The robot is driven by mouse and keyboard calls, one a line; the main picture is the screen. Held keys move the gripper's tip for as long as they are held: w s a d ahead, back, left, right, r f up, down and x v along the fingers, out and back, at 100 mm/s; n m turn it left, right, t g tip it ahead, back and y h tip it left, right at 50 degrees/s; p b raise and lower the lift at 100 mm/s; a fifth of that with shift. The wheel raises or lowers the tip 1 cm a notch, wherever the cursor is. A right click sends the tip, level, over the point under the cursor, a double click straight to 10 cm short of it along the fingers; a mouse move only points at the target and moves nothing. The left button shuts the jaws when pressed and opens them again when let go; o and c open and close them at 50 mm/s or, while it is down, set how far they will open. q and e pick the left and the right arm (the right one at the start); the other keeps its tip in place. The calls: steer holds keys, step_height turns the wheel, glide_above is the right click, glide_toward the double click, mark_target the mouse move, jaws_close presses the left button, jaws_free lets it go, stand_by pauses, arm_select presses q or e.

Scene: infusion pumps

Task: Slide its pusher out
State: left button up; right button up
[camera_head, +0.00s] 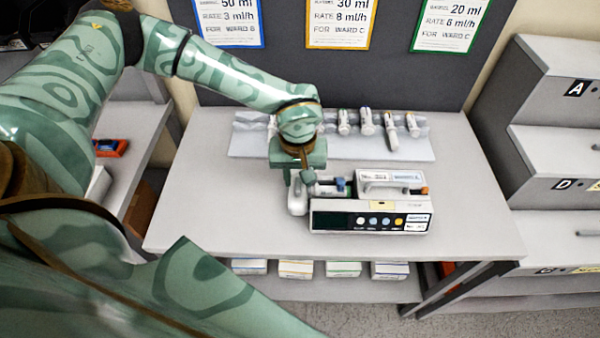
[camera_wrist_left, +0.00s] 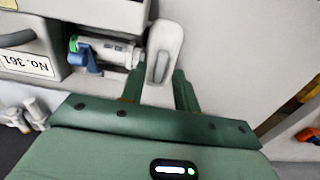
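The infusion pump (camera_head: 370,216) stands on the grey table, its dark screen and coloured buttons facing me; its handle side and a "No.361" label (camera_wrist_left: 27,64) show in the left wrist view. A syringe (camera_wrist_left: 112,50) lies in it beside a blue clamp (camera_head: 341,186). The white pusher (camera_head: 297,199) is at the pump's left end; it also shows in the left wrist view (camera_wrist_left: 165,48). My left gripper (camera_head: 303,180) is over the pusher. Its fingers (camera_wrist_left: 158,88) are apart, one on each side of the pusher, with a small gap visible. My right gripper is out of view.
A pale tray (camera_head: 245,145) with several syringes (camera_head: 366,122) lies behind the pump. Ward posters (camera_head: 341,22) hang on the dark panel. Boxes (camera_head: 343,268) sit on the shelf below. Stepped grey shelves (camera_head: 560,150) stand at right. The table is clear left and right of the pump.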

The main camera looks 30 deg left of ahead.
arm_select(q)
steer(key=shift+f, duration=0.15)
steer(key=shift+f, duration=0.45)
stand_by(0.3)
steer(key=shift+p, duration=0.3)
